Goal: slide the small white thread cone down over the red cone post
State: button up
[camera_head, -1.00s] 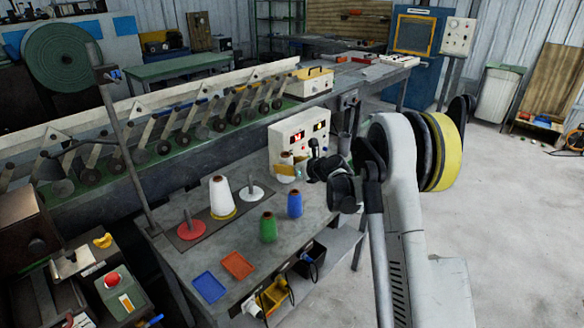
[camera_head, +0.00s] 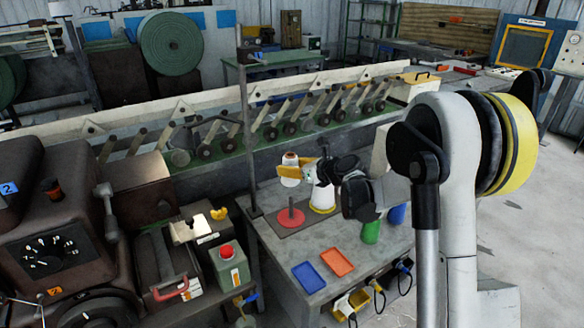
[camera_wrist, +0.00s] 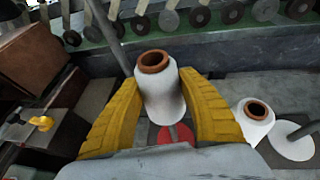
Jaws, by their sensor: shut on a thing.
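The small white thread cone (camera_head: 290,172) has a brown top. My gripper (camera_head: 311,172) is shut on it and holds it upright in the air. In the wrist view the white cone (camera_wrist: 161,88) sits between the yellow fingers of my gripper (camera_wrist: 163,110). The red cone post (camera_head: 291,214) stands on a round red base on the table, below the held cone and apart from it in the head view. In the wrist view the red base (camera_wrist: 176,137) shows partly behind the cone's lower end; the cone hides part of the post.
Blue (camera_head: 309,277) and orange (camera_head: 337,262) trays lie in front. A dark upright pole (camera_head: 248,120) rises left of the post.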

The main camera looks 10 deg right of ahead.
jog(key=shift+d, duration=0.1)
jog(key=b, duration=0.4)
send_over(291, 197)
jog(key=shift+w+d+f, duration=0.1)
jog(key=shift+f, duration=2.2)
jog(key=shift+f+b, duration=2.05)
jog(key=shift+f, duration=3)
jog(key=o, duration=1.3)
